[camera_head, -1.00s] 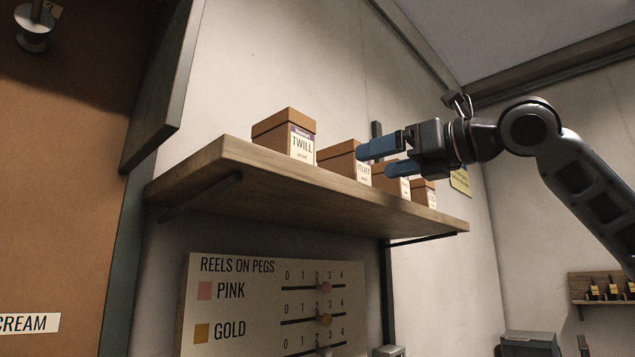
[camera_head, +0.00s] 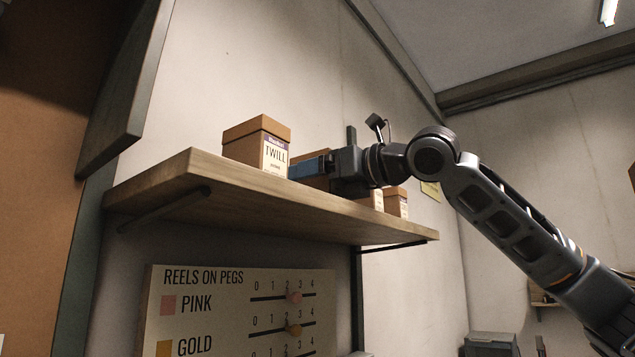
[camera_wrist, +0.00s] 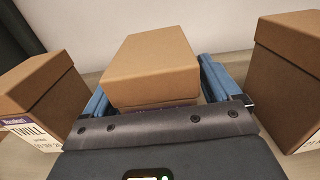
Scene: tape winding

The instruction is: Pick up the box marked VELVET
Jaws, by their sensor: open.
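The VELVET box (camera_head: 318,184) is a brown lidded carton on the wooden shelf, just right of the TWILL box. In the head view my gripper (camera_head: 308,168) covers most of it and its label. In the wrist view the same box (camera_wrist: 150,68) sits between the two blue fingers of my gripper (camera_wrist: 157,88), one finger along each side. The jaws are open, and a narrow gap shows beside the box. Its front label is mostly hidden behind the gripper body, so I know it by its place on the shelf.
The TWILL box (camera_head: 257,145) stands close on the left and also shows in the wrist view (camera_wrist: 40,85). Another brown box (camera_wrist: 288,75) stands close on the right. A smaller box (camera_head: 397,203) is near the shelf's (camera_head: 270,215) right end. A reel board (camera_head: 235,310) hangs below.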

